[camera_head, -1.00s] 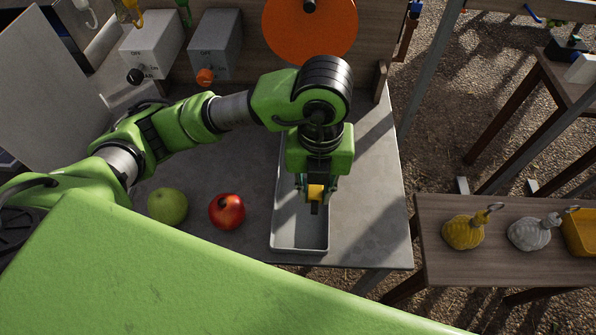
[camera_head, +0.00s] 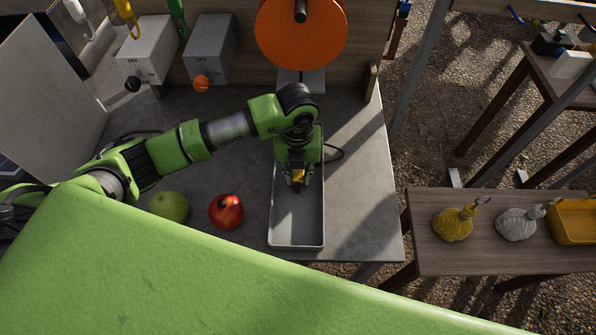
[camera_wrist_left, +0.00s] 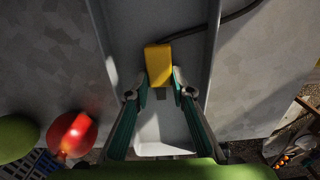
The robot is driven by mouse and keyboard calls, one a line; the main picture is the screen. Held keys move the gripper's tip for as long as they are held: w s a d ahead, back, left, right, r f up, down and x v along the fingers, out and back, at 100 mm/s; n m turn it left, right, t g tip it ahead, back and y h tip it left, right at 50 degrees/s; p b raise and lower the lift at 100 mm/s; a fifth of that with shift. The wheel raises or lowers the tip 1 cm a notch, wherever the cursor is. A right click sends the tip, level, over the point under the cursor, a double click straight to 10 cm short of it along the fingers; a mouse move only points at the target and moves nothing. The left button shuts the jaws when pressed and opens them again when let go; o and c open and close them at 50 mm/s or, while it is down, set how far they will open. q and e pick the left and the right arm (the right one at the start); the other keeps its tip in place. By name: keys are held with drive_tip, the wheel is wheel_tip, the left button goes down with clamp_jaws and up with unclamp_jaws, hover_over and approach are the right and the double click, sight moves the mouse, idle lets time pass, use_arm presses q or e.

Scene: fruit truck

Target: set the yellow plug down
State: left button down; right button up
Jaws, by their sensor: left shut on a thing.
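The yellow plug (camera_head: 298,176) is between the fingertips of my left gripper (camera_head: 299,183), over the grey tray (camera_head: 297,240) on the table. In the left wrist view, the yellow plug (camera_wrist_left: 158,64) sits at the tips of my left gripper (camera_wrist_left: 160,90), which is shut on it. A dark cable shows at the upper right there. I cannot tell whether the plug touches the tray floor. My right gripper is not in view.
A green apple (camera_head: 169,207) and a red fruit (camera_head: 226,211) lie left of the tray. Two switch boxes, one white (camera_head: 147,50) and one grey (camera_head: 209,48), and an orange disc (camera_head: 301,32) stand at the back. A side table (camera_head: 480,262) at right holds a yellow bag (camera_head: 453,225), a pale bag (camera_head: 516,225) and a yellow bin (camera_head: 573,222).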

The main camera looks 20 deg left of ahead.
sight(298, 178)
use_arm(q)
drive_tip(key=shift+f, duration=0.15)
drive_tip(key=c, duration=1.8)
unclamp_jaws()
drive_tip(key=shift+r, duration=0.3)
drive_tip(key=shift+r+b, duration=1.55)
drive_tip(key=shift+r, duration=4.3)
